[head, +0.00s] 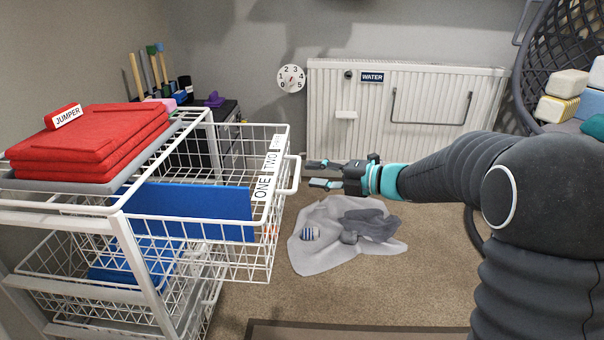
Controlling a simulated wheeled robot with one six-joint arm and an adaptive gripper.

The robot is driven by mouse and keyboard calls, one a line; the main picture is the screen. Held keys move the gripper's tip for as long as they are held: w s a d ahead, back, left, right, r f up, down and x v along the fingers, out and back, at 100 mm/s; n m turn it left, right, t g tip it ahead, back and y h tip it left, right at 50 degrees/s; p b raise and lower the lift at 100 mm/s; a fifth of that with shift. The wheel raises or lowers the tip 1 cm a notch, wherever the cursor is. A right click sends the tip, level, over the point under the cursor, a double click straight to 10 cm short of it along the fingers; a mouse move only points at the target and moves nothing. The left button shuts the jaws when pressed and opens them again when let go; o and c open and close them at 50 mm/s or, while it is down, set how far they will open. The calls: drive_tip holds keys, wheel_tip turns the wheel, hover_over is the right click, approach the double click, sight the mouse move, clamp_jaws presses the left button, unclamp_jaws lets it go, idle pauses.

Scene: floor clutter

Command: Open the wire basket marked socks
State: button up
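A white wire drawer unit (117,240) stands at the left. Its top wire basket (270,245) is pulled well out to the right, with a blue panel or item (200,208) inside. The front bears labels ONE (263,188) and TWO (270,161), plus a small label (277,142) too small to read; I cannot make out the word socks. A white handle (294,176) sticks out from the basket front. My gripper (312,174) is open and empty, fingers pointing left, just right of the handle and apart from it in the picture.
Folded red cloth (90,145) with a JUMPER tag (66,117) lies on the unit. A lower basket (60,265) holds blue things. A grey cloth (320,240) with a striped ball-like item lies on the carpet. A radiator (430,100) marked WATER stands behind.

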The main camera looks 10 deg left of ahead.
drive_tip(key=v, duration=0.6)
drive_tip(key=shift+d, duration=0.25)
